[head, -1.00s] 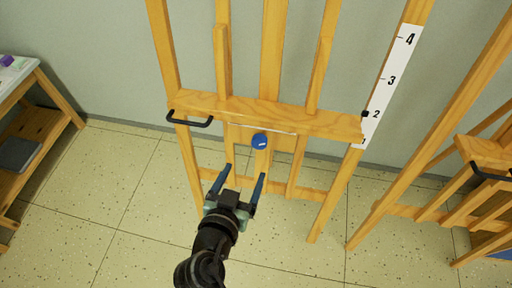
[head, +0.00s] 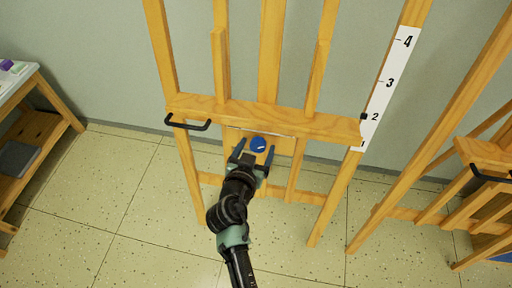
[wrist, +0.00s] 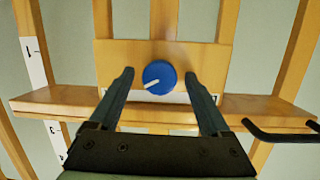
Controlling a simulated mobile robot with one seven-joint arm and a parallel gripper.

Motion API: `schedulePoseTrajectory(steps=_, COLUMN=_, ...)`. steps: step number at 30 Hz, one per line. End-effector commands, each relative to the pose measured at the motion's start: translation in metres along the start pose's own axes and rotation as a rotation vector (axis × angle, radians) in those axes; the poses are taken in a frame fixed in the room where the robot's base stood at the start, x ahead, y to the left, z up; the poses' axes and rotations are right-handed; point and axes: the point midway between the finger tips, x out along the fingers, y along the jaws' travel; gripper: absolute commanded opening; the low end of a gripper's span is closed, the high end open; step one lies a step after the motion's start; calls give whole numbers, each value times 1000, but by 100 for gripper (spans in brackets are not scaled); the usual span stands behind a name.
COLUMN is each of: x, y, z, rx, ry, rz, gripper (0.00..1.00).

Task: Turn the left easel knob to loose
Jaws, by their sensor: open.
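The left easel (head: 270,112) is a wooden frame with a wide crossbar. A round blue knob (head: 258,144) with a white pointer mark sits on a wooden plate just below the crossbar. In the wrist view the knob (wrist: 159,75) is in the middle, its white mark pointing to the lower left. My gripper (head: 254,152) is open, its fingers just below and to either side of the knob in the head view. In the wrist view the gripper (wrist: 160,76) has one finger on each side of the knob, with gaps. Labels beneath the knob are mostly unreadable.
A black handle (head: 188,123) sticks out from the crossbar's left end. A white number scale (head: 390,85) runs up the right post. A second easel (head: 485,170) stands at right, a table (head: 28,90) at left. The floor (head: 150,230) in front is clear.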

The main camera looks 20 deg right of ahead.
Motion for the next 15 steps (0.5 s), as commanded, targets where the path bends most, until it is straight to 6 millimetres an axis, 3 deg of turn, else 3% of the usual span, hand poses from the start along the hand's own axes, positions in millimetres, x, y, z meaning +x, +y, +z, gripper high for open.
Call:
schedulePoseTrajectory(steps=5, x=0, y=0, z=0, rx=0, ry=0, rz=0, gripper=79)
schedulePoseTrajectory(steps=15, x=0, y=0, z=0, rx=0, ry=0, rz=0, gripper=18)
